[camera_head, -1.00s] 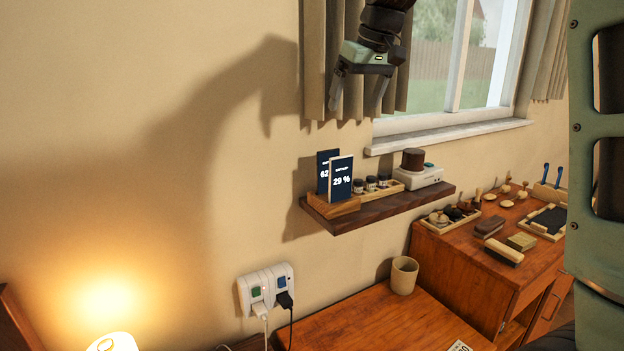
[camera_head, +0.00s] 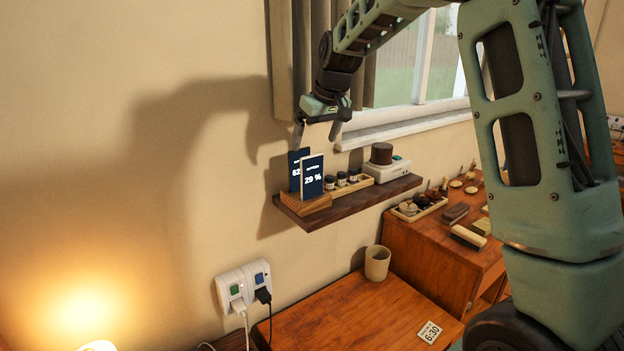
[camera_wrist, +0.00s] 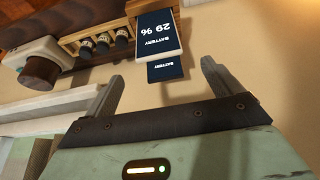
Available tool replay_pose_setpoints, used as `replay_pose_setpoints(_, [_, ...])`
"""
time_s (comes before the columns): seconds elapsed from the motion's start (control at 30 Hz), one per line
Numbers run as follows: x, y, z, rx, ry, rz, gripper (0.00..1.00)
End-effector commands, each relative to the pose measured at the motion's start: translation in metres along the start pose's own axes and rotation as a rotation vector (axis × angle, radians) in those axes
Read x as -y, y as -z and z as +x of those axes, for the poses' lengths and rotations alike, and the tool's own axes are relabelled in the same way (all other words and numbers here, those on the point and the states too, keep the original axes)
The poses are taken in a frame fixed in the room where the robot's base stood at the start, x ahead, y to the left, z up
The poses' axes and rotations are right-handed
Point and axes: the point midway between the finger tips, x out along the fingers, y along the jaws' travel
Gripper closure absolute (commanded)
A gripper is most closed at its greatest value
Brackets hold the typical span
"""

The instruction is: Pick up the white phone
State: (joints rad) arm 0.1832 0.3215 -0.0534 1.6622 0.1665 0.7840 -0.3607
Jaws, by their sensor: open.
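Two phones stand upright in a wooden holder on the wall shelf. The front one, with a pale white edge (camera_head: 311,180), shows "29 %" on its dark screen; it also appears upside down in the wrist view (camera_wrist: 156,34). A dark phone (camera_head: 294,168), partly hidden, stands just behind it and also shows in the wrist view (camera_wrist: 165,72). My gripper (camera_head: 317,134) is open and empty just above the phones, pointing down. In the wrist view, both phones are beyond and between the two fingertips (camera_wrist: 163,76), with no contact visible.
The dark wooden shelf (camera_head: 350,207) also holds small jars (camera_head: 341,180) in a tray and a white device (camera_head: 387,168) with a brown top. The wall and window curtain (camera_head: 284,70) are close behind.

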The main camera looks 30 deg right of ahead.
Motion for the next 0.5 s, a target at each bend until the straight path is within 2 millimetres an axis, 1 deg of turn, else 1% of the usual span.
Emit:
replay_pose_setpoints(0.3, [-0.001, -0.005, 0.041, 0.004, 0.001, 0.001, 0.09])
replay_pose_setpoints(0.4, [-0.001, -0.005, 0.046, 0.0, 0.0, 0.001, 0.09])
replay_pose_setpoints(0.5, [-0.001, -0.005, 0.047, 0.0, 0.0, 0.001, 0.09])
